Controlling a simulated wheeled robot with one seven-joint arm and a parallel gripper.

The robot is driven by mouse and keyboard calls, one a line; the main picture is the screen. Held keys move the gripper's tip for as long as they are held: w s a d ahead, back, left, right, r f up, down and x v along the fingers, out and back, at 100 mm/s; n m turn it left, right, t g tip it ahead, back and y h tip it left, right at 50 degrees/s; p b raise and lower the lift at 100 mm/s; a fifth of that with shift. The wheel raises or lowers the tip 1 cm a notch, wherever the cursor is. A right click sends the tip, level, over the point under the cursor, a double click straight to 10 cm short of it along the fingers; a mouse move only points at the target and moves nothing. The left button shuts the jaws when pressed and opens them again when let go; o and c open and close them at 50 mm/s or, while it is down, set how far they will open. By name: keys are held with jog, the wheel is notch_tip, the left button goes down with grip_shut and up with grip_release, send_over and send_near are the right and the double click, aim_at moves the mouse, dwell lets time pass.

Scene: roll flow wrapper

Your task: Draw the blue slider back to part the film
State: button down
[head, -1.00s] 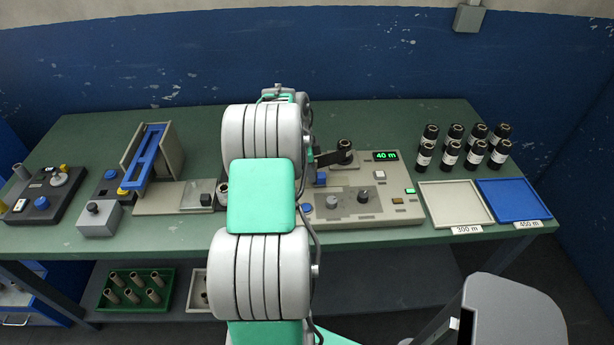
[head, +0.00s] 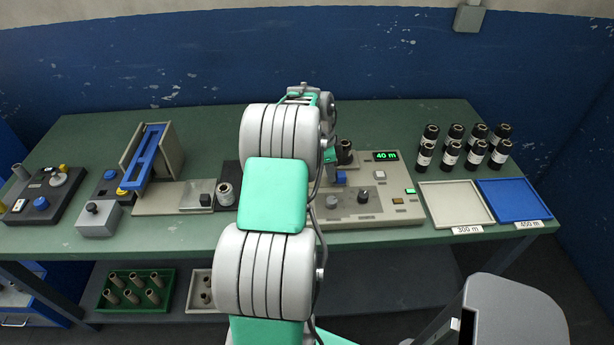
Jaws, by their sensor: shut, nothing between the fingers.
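The grey winding machine (head: 384,207) stands right of the middle of the table, its green display reading "40 m". A small blue block (head: 341,178), which looks like the blue slider, sits at the machine's left, below a dark roll (head: 345,152). My gripper (head: 332,160) is seen only in part beside the roll, just above the blue block. It is shut and holds nothing. Whether it touches the block cannot be told. My arm hides the machine's left end, and the film cannot be made out.
Several black bottles (head: 451,152) stand at the back right, behind a white tray (head: 455,204) and a blue tray (head: 513,199). A grey stand with a long blue bar (head: 150,158) and control boxes (head: 98,219) fill the left. A small roll (head: 225,193) lies just left of my arm.

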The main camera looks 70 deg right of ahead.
jog(key=shift+w+a, duration=0.3)
jog(key=shift+w, duration=0.3)
jog(key=s+p+v, duration=0.1)
jog(key=p+v, duration=0.2)
jog(key=v, duration=0.5)
jog(key=shift+s+d+p, duration=0.3)
jog(key=shift+d+p, duration=0.05)
jog(key=shift+p, duration=0.05)
jog(key=shift+r, duration=0.15)
